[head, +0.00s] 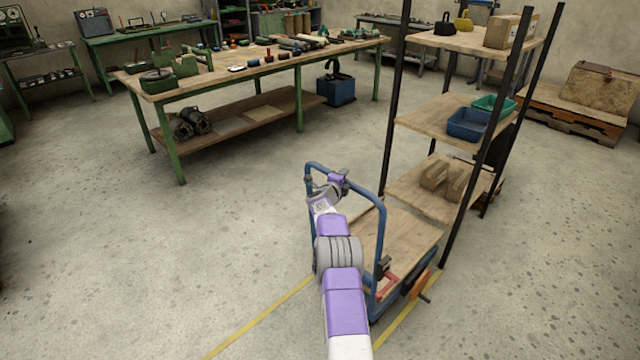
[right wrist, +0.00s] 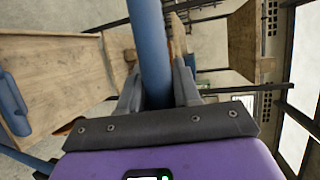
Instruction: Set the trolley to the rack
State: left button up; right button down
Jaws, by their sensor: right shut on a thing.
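The trolley has a wooden deck (head: 402,245) and a blue tube handle (head: 382,262). It stands close beside the rack, with its deck near the rack's lower shelf. The rack (head: 452,120) has dark posts and wooden shelves. My right gripper (head: 335,180) is at the top of the trolley's handle. In the right wrist view the blue handle tube (right wrist: 150,50) runs between the two fingers of my right gripper (right wrist: 158,88), which are shut on it. The trolley's deck (right wrist: 60,75) shows at the left there. My arm hides part of the handle and deck. My left gripper is not in view.
Yellow floor lines (head: 258,318) run on both sides of the trolley. A red part and an orange part (head: 420,284) show at its near end. The rack holds blue and green bins (head: 468,124) and boxes. A green-legged workbench (head: 250,75) stands behind. The floor at left is clear.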

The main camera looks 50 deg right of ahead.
jog(key=shift+s+d+r, duration=0.1)
jog(key=shift+d+r, duration=0.15)
jog(key=c, duration=1.2)
grip_release()
jog(key=shift+c, duration=0.2)
jog(key=o, duration=0.4)
jog(key=shift+d+f, duration=0.15)
jog(key=shift+d, duration=0.05)
jog(key=shift+c, duration=0.2)
jog(key=shift+a, duration=0.2)
jog(key=v, duration=0.7)
